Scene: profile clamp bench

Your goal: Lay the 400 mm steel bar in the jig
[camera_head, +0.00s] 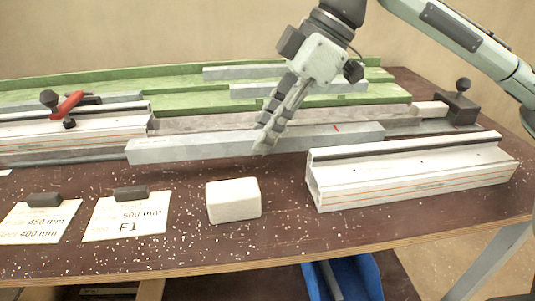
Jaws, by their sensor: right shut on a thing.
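A long grey steel bar (200,148) lies across the middle of the view, with a thin red mark near its right end. My right gripper (264,146) comes down from above and is shut on this bar near its middle. Its fingers hide a short piece of the bar. Whether the bar touches the surface below, I cannot tell. Behind it is the jig, with a grey rail (290,118), a red-handled clamp (68,104) on a white profile (75,132) at left, and a dark end block with a knob (461,107) at right. My left gripper is not in view.
A green rack (180,86) with several grey bars stands at the back. A white slotted profile (415,175) lies at front right. A white block (233,200) and two cards (125,217) (38,222) under dark weights lie in front. White chips dot the brown bench.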

